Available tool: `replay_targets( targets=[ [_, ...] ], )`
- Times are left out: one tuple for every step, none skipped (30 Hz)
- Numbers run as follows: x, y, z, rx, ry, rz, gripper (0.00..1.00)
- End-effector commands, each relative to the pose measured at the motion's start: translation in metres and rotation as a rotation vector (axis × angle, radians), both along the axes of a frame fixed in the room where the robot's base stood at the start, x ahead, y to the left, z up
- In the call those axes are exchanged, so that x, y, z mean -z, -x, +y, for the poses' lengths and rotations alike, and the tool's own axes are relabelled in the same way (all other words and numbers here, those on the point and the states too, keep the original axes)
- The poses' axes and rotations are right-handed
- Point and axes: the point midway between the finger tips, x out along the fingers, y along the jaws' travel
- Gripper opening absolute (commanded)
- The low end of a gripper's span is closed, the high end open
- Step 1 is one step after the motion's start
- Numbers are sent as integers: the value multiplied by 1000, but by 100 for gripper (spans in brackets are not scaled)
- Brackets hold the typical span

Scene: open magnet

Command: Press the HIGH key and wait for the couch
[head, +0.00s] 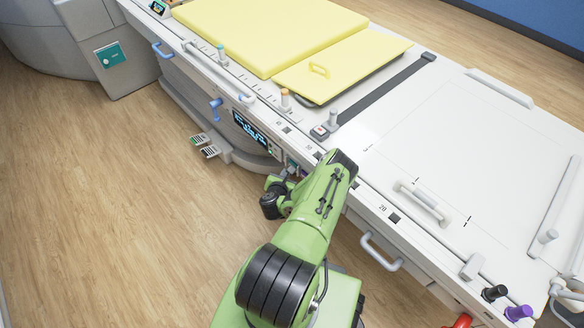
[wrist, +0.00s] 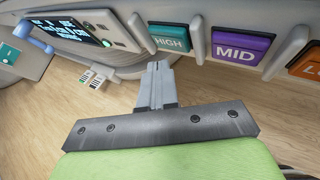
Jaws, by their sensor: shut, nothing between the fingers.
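The HIGH key (wrist: 170,39) is a teal block on the couch's side panel, in the upper middle of the wrist view. My gripper (wrist: 157,66) is shut and empty, its fingertips just below and a little left of the HIGH key in the picture. I cannot tell whether they touch it. The purple MID key (wrist: 240,49) is to its right. An orange key (wrist: 306,62) is cut off at the right edge. The couch (head: 480,130) is long and white with yellow pads (head: 270,30). In the head view my arm hides most of the keys.
A lit display (wrist: 68,32) is left of the keys; it also shows in the head view (head: 250,128). Blue handles (head: 215,108) stick out from the couch side. Foot pedals (head: 205,146) stand low by the base. Wooden floor (head: 100,220) is clear at the left.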

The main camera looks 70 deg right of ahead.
Motion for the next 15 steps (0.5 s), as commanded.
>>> replay_targets(
  targets=[
    [0,-1,1,-1,-1,0,0],
    [0,-2,3,-2,-1,0,0],
    [0,-4,6,-3,0,1,0],
    [0,-6,9,-4,-1,1,0],
    [0,-7,12,-5,-1,1,0],
    [0,-9,15,-4,-1,1,0],
    [0,-10,18,-5,-2,0,0],
    [0,-11,21,-4,-1,0,0],
    [0,-13,24,-5,-2,1,0],
    [-1,-14,27,-4,-2,0,0],
    [-1,-16,30,-3,-2,1,0],
    [-1,-18,33,-5,-2,1,0],
    [-1,-19,36,-5,-2,1,0],
    [-1,-20,38,-3,-1,1,0],
    [-1,-22,41,-3,-2,0,0]
  ],
)
